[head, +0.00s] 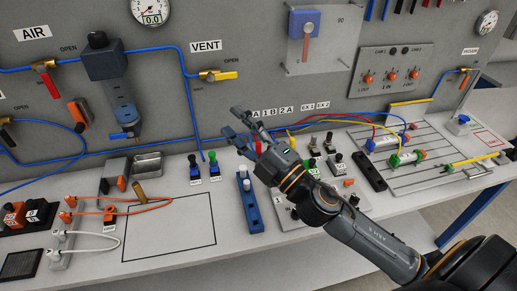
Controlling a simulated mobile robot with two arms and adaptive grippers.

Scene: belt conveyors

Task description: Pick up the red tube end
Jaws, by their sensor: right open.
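A short upright red piece (258,146) shows against the back panel, just below the labels 1A, 1B and 2A; it may be the red tube end, but my right gripper partly hides its surroundings. A red tube (375,128) also runs across the back right towards the cylinders. My right gripper (233,122) is open with nothing between its fingers. Its fingertips point up and left, to the left of the red piece. I cannot tell whether they touch anything. My left gripper is not in view.
A blue stand (250,204) with a white cap is close below my right gripper. Small blue and green-topped fittings (212,168) stand to its left. An outlined rectangle (170,228) on the bench is mostly clear. Cylinders (405,158) lie on a slotted plate at right.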

